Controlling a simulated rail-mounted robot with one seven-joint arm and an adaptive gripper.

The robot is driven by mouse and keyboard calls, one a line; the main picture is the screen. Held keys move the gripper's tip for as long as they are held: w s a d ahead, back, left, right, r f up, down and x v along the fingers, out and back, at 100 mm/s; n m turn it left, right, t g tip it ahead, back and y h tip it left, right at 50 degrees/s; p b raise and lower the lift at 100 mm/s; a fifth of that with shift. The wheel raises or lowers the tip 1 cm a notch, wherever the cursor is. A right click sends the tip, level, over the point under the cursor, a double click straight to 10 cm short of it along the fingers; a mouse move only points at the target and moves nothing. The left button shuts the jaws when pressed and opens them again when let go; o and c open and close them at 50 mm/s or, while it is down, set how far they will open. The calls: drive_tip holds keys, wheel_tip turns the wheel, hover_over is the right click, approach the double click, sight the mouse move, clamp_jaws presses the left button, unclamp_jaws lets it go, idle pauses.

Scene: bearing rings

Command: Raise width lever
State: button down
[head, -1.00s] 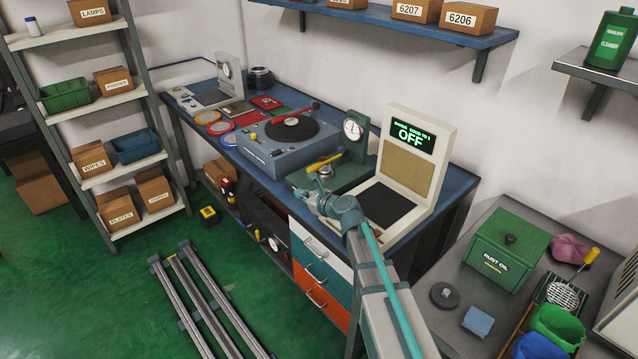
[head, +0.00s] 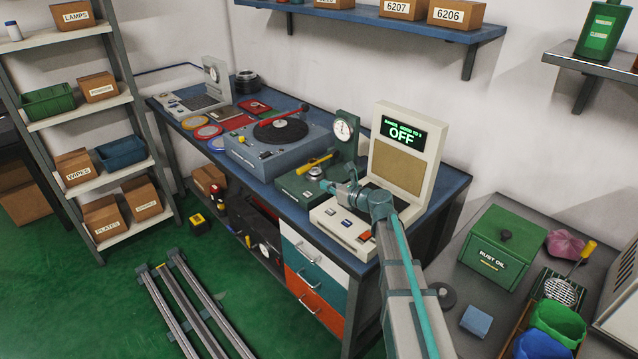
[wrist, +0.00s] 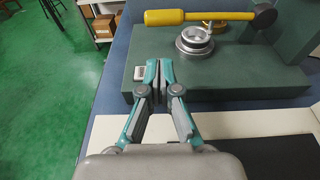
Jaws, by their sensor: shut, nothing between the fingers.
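The green gauge stand (head: 300,184) sits on the blue bench. It has a yellow-handled lever (head: 316,162) across it and an upright dial gauge (head: 345,129). I take this yellow lever as the width lever. In the wrist view the lever (wrist: 185,17) lies roughly level, its dark knob at the right end, behind a metal ring (wrist: 195,41) on a round seat. My gripper (wrist: 159,69) is shut and empty, its fingertips in front of the stand's near side, apart from the lever. In the head view my gripper (head: 327,186) is at the stand's right front.
A cream machine (head: 405,150) reading OFF stands right of the stand, with a button panel (head: 345,226) at its front. A turntable unit (head: 270,148) is on the left.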

sight(309, 187)
drive_tip(key=p+x, duration=0.1)
drive_tip(key=x, duration=0.8)
drive_tip(key=shift+w+a+p, duration=0.1)
drive_tip(key=shift+p, duration=0.2)
